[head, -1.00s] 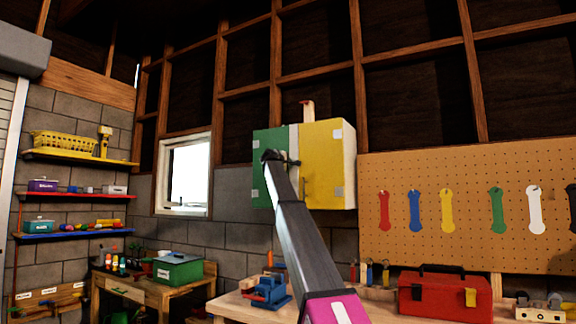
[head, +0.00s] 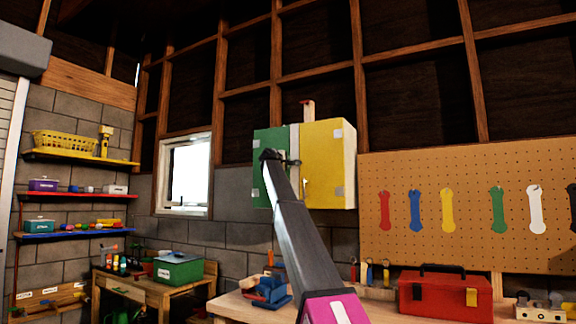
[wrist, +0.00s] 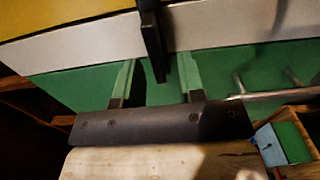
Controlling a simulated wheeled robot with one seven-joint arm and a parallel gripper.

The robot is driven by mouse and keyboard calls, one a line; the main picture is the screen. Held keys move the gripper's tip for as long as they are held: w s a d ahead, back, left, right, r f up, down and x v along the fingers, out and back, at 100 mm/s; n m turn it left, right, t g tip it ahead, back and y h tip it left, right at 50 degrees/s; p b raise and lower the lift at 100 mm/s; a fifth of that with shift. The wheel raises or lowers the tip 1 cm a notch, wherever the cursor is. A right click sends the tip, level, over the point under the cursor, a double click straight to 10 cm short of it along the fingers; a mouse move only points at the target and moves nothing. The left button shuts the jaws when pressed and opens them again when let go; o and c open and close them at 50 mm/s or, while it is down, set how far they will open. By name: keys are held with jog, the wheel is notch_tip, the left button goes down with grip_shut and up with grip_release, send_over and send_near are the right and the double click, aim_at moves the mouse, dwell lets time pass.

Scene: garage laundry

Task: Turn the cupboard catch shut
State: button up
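The wall cupboard has a green door (head: 263,142) on the left and a yellow door (head: 325,160) on the right, with a white strip (wrist: 225,30) between them. The dark bar of the catch (wrist: 152,42) crosses the white strip, from the yellow side onto the green side. My gripper (wrist: 157,75) is open in front of the green door, its two fingers apart. The free end of the catch lies between the fingers; I cannot tell whether either finger touches it. In the head view my arm partly hides the green door and catch.
A metal bar handle (wrist: 270,95) stands out from the green door beside my gripper. Below is a workbench with a blue vise (head: 270,290) and a red toolbox (head: 445,297). A pegboard (head: 470,170) hangs to the right, a window (head: 187,175) to the left.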

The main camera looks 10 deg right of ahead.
jog(key=v, duration=0.9)
jog(key=shift+s+a, duration=0.15)
